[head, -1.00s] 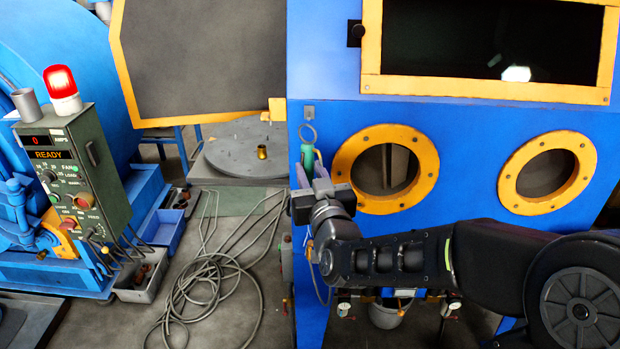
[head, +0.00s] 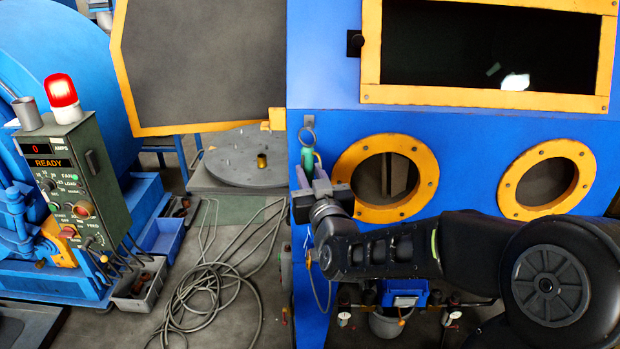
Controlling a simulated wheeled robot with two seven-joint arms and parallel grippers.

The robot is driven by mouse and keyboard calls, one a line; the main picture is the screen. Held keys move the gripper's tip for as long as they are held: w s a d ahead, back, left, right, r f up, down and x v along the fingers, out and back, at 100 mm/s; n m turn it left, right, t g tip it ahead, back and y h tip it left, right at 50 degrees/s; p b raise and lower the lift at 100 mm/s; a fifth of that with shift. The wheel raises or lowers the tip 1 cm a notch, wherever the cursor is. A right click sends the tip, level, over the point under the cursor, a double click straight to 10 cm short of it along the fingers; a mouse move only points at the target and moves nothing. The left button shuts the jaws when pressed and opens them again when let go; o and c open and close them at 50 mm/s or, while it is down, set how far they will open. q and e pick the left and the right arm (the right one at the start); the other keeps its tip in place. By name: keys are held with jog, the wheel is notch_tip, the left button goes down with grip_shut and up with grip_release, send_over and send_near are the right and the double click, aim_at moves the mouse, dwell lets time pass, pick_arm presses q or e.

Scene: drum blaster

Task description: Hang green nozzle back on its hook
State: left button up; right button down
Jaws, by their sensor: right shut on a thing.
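The green nozzle (head: 308,160) is upright in front of the blue cabinet's left edge. My right gripper (head: 311,175) is shut on it from below and in front, and its fingers hide the nozzle's lower part. A metal ring (head: 307,135) shows at the nozzle's top, just under a small grey hook plate (head: 309,120) on the cabinet face. I cannot tell whether the ring is on the hook or only in front of it. A thin hose (head: 318,290) hangs below the gripper. My left gripper is not in view.
The blue cabinet (head: 460,125) has two orange-rimmed glove ports (head: 428,152) right of the gripper. An open orange-edged door and a round turntable (head: 235,172) with a brass piece stand left. Coiled cable (head: 215,290) lies on the floor. A control box (head: 75,175) stands far left.

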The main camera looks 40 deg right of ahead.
jog(key=shift+w+d+f, duration=0.1)
jog(key=shift+w+d, duration=0.95)
jog(key=shift+w, duration=0.3)
jog(key=shift+w+d+p, duration=0.3)
jog(key=shift+w+p, duration=0.05)
jog(key=shift+w, duration=0.1)
jog(key=shift+w+d+f+b, duration=0.15)
jog(key=shift+w+f+b, duration=0.05)
jog(key=shift+f+b, duration=0.15)
jog(key=shift+w+d+f+b, duration=0.3)
jog(key=shift+w+b, duration=0.1)
jog(key=shift+b, duration=0.5)
jog(key=c, duration=1.1)
grip_release()
jog(key=shift+s, duration=0.15)
